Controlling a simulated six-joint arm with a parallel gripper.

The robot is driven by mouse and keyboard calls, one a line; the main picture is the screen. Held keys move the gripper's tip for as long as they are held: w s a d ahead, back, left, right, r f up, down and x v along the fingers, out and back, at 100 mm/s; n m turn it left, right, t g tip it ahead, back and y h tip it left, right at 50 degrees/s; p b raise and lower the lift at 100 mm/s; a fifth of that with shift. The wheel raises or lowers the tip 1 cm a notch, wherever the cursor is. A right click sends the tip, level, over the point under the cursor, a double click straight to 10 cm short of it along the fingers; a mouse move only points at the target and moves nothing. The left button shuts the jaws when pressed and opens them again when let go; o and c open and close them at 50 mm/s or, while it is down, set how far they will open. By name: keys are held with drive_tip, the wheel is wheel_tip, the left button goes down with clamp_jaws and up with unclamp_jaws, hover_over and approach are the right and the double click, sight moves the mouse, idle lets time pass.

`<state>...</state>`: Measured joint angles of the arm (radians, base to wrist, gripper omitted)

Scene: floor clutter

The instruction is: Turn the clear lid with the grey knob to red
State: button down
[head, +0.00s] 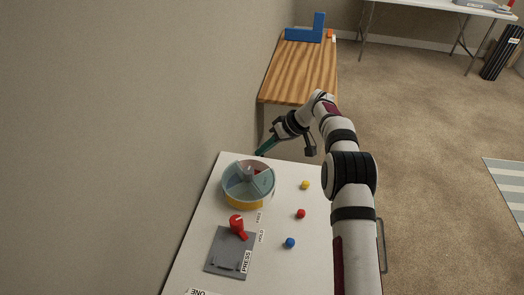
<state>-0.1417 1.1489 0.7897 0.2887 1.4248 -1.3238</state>
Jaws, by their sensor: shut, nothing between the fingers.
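The clear round lid (233,181) with its grey knob (249,169) sits on a round container with a yellow-orange lower band (243,205), at the far end of the white table. Pale blue-grey sectors show on it, and a bit of red shows near the knob. Which sector the lid is turned to is too small to tell. My gripper (262,152) is shut and empty. Its teal fingers point down and left, above and beyond the lid's far side, apart from it.
A yellow ball (305,184), a red ball (301,213) and a blue ball (290,242) lie right of the lid on the white table (273,270). A grey panel (226,260) with a red lever (237,226) is nearer. A wall borders the left.

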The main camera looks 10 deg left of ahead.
sight(246, 161)
drive_tip(key=x, duration=0.7)
drive_tip(key=shift+a, duration=0.15)
drive_tip(key=shift+s+a, duration=0.35)
drive_tip(key=shift+a, duration=0.1)
drive_tip(key=shift+d, duration=0.1)
drive_tip(key=s+d+r+n+t+h, duration=0.15)
drive_tip(key=d+r+h, duration=0.25)
drive_tip(key=d+r, duration=0.4)
drive_tip(key=shift+t, duration=0.45)
drive_tip(key=x, duration=0.4)
drive_tip(key=a+x, duration=0.1)
drive_tip(key=x, duration=0.3)
drive_tip(key=shift+a+f, duration=0.2)
drive_tip(key=shift+a, duration=0.15)
